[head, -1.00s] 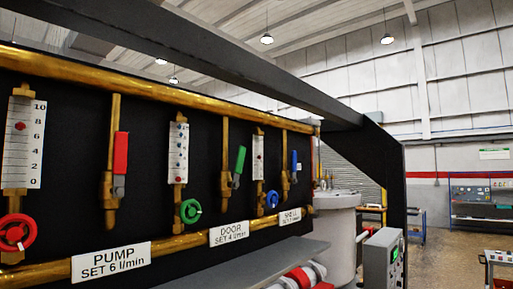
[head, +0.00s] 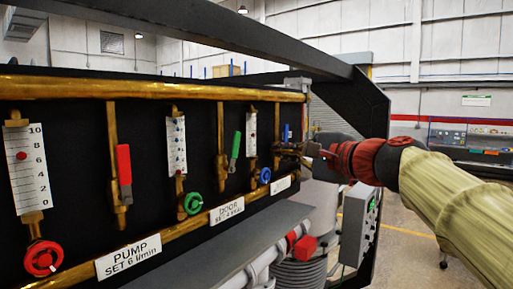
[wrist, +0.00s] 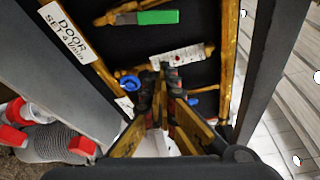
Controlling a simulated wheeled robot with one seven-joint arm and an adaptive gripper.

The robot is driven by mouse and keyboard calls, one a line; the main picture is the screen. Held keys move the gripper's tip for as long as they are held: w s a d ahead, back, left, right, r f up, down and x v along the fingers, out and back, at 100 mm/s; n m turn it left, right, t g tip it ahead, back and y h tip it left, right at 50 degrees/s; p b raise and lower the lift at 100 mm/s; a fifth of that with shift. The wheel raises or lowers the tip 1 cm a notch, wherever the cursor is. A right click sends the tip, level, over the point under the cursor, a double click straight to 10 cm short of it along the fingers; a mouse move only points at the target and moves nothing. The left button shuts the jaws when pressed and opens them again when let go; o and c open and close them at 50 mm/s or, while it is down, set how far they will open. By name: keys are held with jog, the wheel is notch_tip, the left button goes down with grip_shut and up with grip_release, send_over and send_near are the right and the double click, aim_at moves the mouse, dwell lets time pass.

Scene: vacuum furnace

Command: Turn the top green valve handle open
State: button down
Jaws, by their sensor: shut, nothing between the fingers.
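The top green valve handle (head: 235,145) is a lever standing nearly upright along the DOOR column's brass pipe on the black panel. It also shows in the wrist view (wrist: 158,17), at the top edge. A round green handwheel (head: 193,203) sits lower and to its left. My gripper (head: 288,149) reaches in from the right, at the SHELL column near the blue lever. It is apart from the green lever, to its right. In the wrist view my gripper (wrist: 161,78) has its fingertips together, holding nothing, in front of the SHELL scale. The fingers partly hide the fittings there.
The blue lever (head: 287,132) and blue handwheel (head: 265,175) are close to my gripper. A red lever (head: 124,173) and red handwheel (head: 43,258) are further left. Brass pipes (head: 150,92) run along the panel. A grey ledge (head: 215,248) juts out below.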

aim_at(234, 152)
jog(key=w+a+p, duration=0.4)
jog(key=w+a, duration=0.1)
jog(key=a, duration=0.2)
jog(key=shift+w+a, duration=0.2)
jog(key=shift+a, duration=0.2)
jog(key=shift+s, duration=0.1)
jog(key=shift+f+b, duration=0.1)
jog(key=shift+b, duration=0.65)
jog(key=n+b, duration=0.1)
jog(key=b, duration=0.2)
jog(key=s+a+r+n+t+b, duration=0.1)
jog(key=n+b, duration=0.1)
jog(key=b, duration=0.2)
jog(key=shift+s+r+y, duration=0.1)
jog(key=shift+r+y, duration=0.05)
jog(key=shift+y, duration=0.25)
